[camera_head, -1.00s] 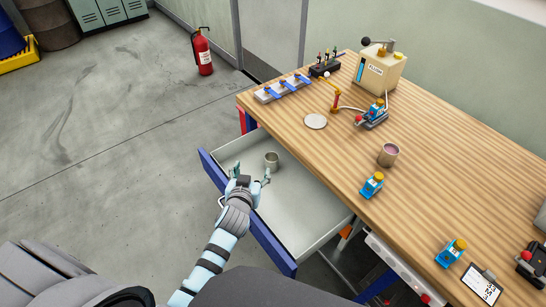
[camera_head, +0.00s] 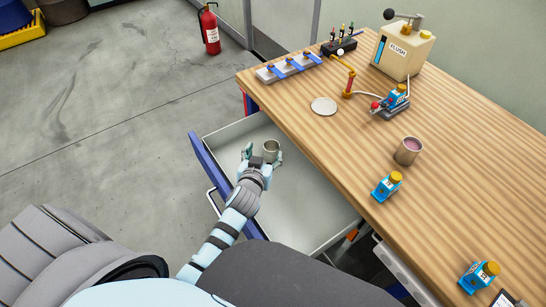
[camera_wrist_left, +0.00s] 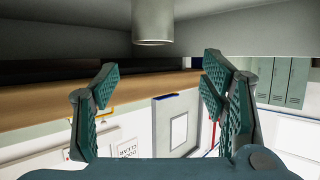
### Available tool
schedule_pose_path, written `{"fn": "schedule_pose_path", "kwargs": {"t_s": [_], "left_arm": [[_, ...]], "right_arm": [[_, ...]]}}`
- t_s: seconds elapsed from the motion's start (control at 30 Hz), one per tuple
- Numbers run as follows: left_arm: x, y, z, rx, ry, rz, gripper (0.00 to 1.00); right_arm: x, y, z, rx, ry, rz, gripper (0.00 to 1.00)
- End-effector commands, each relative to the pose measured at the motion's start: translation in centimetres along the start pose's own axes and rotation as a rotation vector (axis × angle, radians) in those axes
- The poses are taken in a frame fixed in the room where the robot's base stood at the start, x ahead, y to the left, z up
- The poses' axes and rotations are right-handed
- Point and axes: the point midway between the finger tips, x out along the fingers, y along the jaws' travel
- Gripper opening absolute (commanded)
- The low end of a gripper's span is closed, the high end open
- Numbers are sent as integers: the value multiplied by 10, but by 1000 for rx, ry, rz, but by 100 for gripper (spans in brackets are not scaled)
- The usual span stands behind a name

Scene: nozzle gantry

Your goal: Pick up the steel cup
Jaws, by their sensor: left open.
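The steel cup (camera_head: 271,148) stands upright on the floor of the open drawer (camera_head: 300,215), near its far left part. My left gripper (camera_head: 262,155) is inside the drawer, open and empty. Its fingers are spread at the near side of the cup, one to the left and one near the cup's right side. In the left wrist view, which looks upside down, the cup (camera_wrist_left: 153,22) is at the top centre, beyond the gap between the open fingers (camera_wrist_left: 160,75). I cannot tell whether a finger touches it. My right gripper is not in view.
The wooden table (camera_head: 330,150) overhangs the drawer's right side. On it are a second cup with pinkish contents (camera_head: 409,151), a blue bottle (camera_head: 387,187), a flat disc (camera_head: 324,106) and a flush tank (camera_head: 403,50). The drawer's blue front (camera_head: 215,175) lies left of my arm.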

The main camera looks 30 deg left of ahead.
Motion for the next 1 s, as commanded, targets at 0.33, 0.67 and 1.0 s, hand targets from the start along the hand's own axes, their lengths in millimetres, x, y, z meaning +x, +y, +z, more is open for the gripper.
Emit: {"fn": "schedule_pose_path", "kwargs": {"t_s": [0.33, 0.67, 1.0], "left_arm": [[33, 2, 18, 2, 1, 1, 66], [83, 10, 16, 1, 0, 2, 66], [83, 10, 14, 1, 0, 3, 40]], "right_arm": [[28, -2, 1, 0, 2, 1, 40], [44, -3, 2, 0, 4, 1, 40], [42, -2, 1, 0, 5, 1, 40]]}}
